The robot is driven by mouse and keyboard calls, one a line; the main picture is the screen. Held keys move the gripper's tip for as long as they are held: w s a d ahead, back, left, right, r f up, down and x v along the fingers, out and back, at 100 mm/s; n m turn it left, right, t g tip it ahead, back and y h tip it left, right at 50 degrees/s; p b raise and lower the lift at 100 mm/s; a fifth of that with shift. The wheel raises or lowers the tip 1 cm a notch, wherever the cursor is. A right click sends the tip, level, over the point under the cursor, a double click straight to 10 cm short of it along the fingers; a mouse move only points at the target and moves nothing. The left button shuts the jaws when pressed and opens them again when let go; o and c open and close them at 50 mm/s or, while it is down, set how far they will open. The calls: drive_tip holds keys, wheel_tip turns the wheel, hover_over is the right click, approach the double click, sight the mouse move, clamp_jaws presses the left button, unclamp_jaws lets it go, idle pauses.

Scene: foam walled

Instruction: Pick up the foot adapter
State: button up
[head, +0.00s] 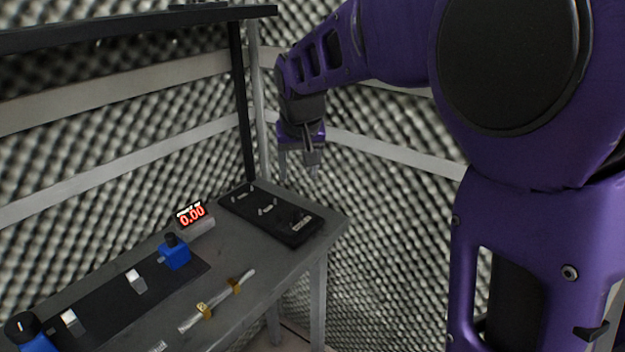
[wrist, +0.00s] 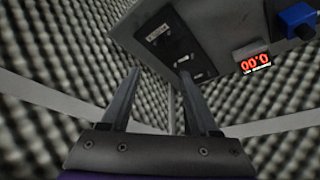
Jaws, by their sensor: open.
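A black tray (head: 254,204) lies at the far right end of the grey table and holds a few small grey parts, among them one at its far end (head: 241,197), one in its middle (head: 267,209) and one at its near end (head: 301,223). I cannot tell which of them is the foot adapter. My gripper (head: 299,167) is open and empty, in the air above and beyond the tray, pointing down. In the wrist view my open fingers (wrist: 160,76) show with nothing between them, and the tray (wrist: 170,58) appears above them.
A red-digit display (head: 191,215) stands beside the tray. A dark rail with blue blocks (head: 175,252) and white blocks (head: 137,281) lies at the left. A metal bar with brass pieces (head: 218,299) lies near the front edge. A shelf post (head: 242,100) and foam walls stand close behind.

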drive_tip(key=b, duration=0.1)
approach(297, 210)
drive_tip(key=x, duration=0.5)
drive_tip(key=b+x, duration=0.1)
drive_tip(key=x, duration=0.4)
drive_tip(key=shift+f, duration=0.2)
clamp_jaws()
